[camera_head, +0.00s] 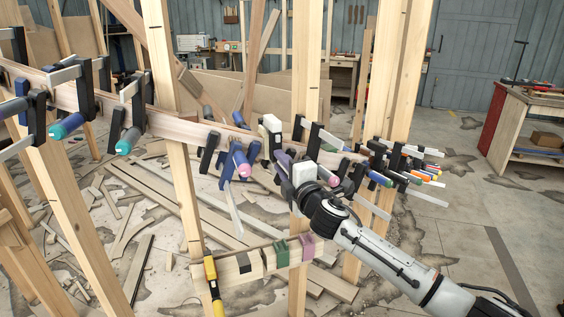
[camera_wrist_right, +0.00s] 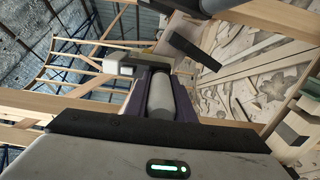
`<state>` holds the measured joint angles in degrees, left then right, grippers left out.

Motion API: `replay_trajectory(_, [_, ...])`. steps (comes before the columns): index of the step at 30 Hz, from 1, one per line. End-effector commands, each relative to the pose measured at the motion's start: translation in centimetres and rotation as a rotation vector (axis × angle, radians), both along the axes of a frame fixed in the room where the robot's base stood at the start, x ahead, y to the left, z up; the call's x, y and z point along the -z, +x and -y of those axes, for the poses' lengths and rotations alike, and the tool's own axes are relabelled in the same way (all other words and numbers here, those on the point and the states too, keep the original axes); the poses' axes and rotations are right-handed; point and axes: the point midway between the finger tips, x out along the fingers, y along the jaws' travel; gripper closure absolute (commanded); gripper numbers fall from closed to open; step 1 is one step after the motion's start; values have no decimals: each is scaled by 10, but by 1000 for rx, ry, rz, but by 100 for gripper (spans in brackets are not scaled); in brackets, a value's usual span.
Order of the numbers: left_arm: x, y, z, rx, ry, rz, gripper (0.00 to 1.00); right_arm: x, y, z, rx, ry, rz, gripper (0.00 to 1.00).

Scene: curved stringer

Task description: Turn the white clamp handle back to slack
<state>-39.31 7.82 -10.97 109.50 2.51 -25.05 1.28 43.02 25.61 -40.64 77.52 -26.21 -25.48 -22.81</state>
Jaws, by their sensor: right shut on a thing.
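My right gripper (camera_head: 283,165) reaches in from the lower right to the middle of the clamp row. In the right wrist view, its two purple fingers (camera_wrist_right: 181,100) are shut on the white clamp handle (camera_wrist_right: 160,92), which lies lengthwise between them. In the head view the handle is hidden by the gripper. The curved wooden stringer (camera_head: 182,128) runs across the upright posts, with the clamps fixed along it. My left gripper is in neither view.
Several colored-handled clamps crowd the right. A post (camera_head: 305,90) rises behind the gripper. A low board (camera_head: 230,268) carries colored blocks. Wood scraps cover the floor.

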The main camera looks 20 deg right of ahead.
Motion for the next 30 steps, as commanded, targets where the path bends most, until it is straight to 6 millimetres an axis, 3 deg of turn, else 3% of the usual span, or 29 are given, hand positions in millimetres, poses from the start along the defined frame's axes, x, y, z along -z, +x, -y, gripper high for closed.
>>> replay_trajectory(30, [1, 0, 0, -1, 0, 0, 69, 2, 0, 3, 4, -958, 90, 100])
